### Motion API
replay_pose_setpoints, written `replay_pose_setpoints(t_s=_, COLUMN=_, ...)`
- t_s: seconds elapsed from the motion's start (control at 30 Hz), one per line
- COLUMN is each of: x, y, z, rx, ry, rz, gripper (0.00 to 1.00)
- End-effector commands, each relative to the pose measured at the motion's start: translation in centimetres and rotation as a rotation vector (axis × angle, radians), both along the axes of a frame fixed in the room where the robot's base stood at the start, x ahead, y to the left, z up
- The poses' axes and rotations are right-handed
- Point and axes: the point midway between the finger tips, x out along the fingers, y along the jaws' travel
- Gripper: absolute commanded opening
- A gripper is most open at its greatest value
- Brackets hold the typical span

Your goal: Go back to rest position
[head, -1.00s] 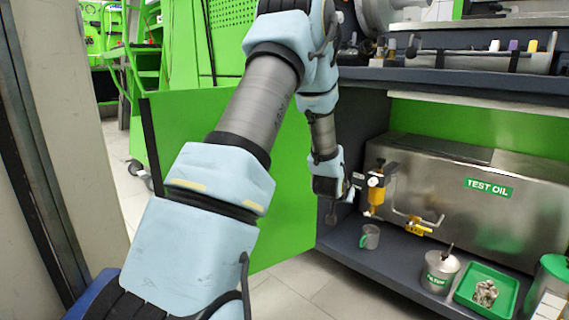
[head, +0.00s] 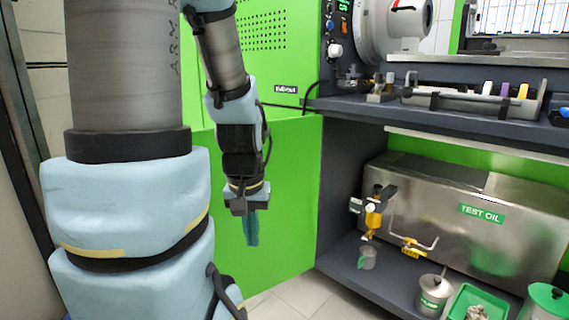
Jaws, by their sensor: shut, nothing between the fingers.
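My gripper (head: 251,232) points downward in front of the open green cabinet door, left of the cabinet. Its fingers are together and nothing shows between them. My arm fills the left side of the head view, with its forearm hanging down from the top. The gripper is apart from the bench and the things on it.
The steel TEST OIL tank (head: 450,222) stands in the cabinet, with a yellow valve (head: 373,218) at its left. A grey cup (head: 367,257), a lidded can (head: 432,294) and a green tray (head: 462,299) are on the lower shelf (head: 347,272). The green door (head: 290,215) is behind my gripper.

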Motion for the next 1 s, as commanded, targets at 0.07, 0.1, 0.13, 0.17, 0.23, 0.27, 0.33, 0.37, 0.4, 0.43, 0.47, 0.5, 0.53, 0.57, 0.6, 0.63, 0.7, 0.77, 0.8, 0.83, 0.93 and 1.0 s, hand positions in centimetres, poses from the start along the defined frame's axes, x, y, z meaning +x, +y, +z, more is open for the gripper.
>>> replay_pose_setpoints(t_s=0.07, x=0.0, y=0.0, z=3.3, rx=0.0, ry=-0.001, rz=-0.001, gripper=0.0)
replay_pose_setpoints(t_s=0.1, x=0.1, y=0.0, z=4.4, rx=0.0, ry=-0.001, rz=-0.001, gripper=0.0)
replay_pose_setpoints(t_s=0.13, x=0.1, y=0.0, z=5.3, rx=0.0, ry=-0.001, rz=-0.001, gripper=0.0)
replay_pose_setpoints(t_s=0.17, x=0.1, y=0.0, z=6.2, rx=0.0, ry=-0.001, rz=-0.001, gripper=0.0)
replay_pose_setpoints(t_s=0.23, x=0.1, y=0.0, z=8.5, rx=0.0, ry=-0.001, rz=-0.001, gripper=0.0)
replay_pose_setpoints(t_s=0.27, x=0.1, y=0.0, z=9.4, rx=0.0, ry=-0.002, rz=-0.001, gripper=0.0)
replay_pose_setpoints(t_s=0.33, x=0.1, y=0.0, z=11.6, rx=0.0, ry=-0.002, rz=-0.001, gripper=0.0)
replay_pose_setpoints(t_s=0.37, x=0.1, y=0.0, z=12.5, rx=0.0, ry=-0.002, rz=-0.001, gripper=0.0)
replay_pose_setpoints(t_s=0.4, x=0.1, y=0.0, z=13.7, rx=0.0, ry=-0.002, rz=-0.002, gripper=0.0)
replay_pose_setpoints(t_s=0.43, x=0.1, y=0.0, z=14.7, rx=0.0, ry=-0.002, rz=-0.002, gripper=0.0)
replay_pose_setpoints(t_s=0.47, x=0.1, y=0.0, z=15.6, rx=0.0, ry=-0.002, rz=-0.002, gripper=0.0)
replay_pose_setpoints(t_s=0.5, x=0.1, y=0.0, z=16.8, rx=0.0, ry=-0.002, rz=-0.002, gripper=0.0)
replay_pose_setpoints(t_s=0.53, x=0.1, y=0.0, z=17.7, rx=0.0, ry=-0.002, rz=-0.002, gripper=0.0)
replay_pose_setpoints(t_s=0.57, x=0.1, y=0.0, z=18.6, rx=0.0, ry=-0.002, rz=-0.002, gripper=0.0)
replay_pose_setpoints(t_s=0.6, x=0.1, y=0.0, z=19.9, rx=0.0, ry=-0.002, rz=-0.002, gripper=0.0)
replay_pose_setpoints(t_s=0.63, x=0.1, y=0.0, z=20.8, rx=0.0, ry=-0.002, rz=-0.002, gripper=0.0)
replay_pose_setpoints(t_s=0.7, x=0.1, y=0.0, z=22.9, rx=0.0, ry=-0.002, rz=-0.002, gripper=0.0)
replay_pose_setpoints(t_s=0.77, x=0.1, y=0.0, z=24.8, rx=0.0, ry=-0.002, rz=-0.002, gripper=0.0)
replay_pose_setpoints(t_s=0.8, x=0.1, y=0.0, z=26.0, rx=0.0, ry=-0.002, rz=-0.002, gripper=0.0)
replay_pose_setpoints(t_s=0.83, x=0.1, y=0.0, z=26.9, rx=0.0, ry=-0.002, rz=-0.002, gripper=0.0)
replay_pose_setpoints(t_s=0.93, x=0.1, y=0.0, z=29.5, rx=0.0, ry=-0.002, rz=-0.002, gripper=0.0)
replay_pose_setpoints(t_s=1.0, x=0.1, y=0.0, z=31.0, rx=0.0, ry=-0.002, rz=-0.002, gripper=0.0)
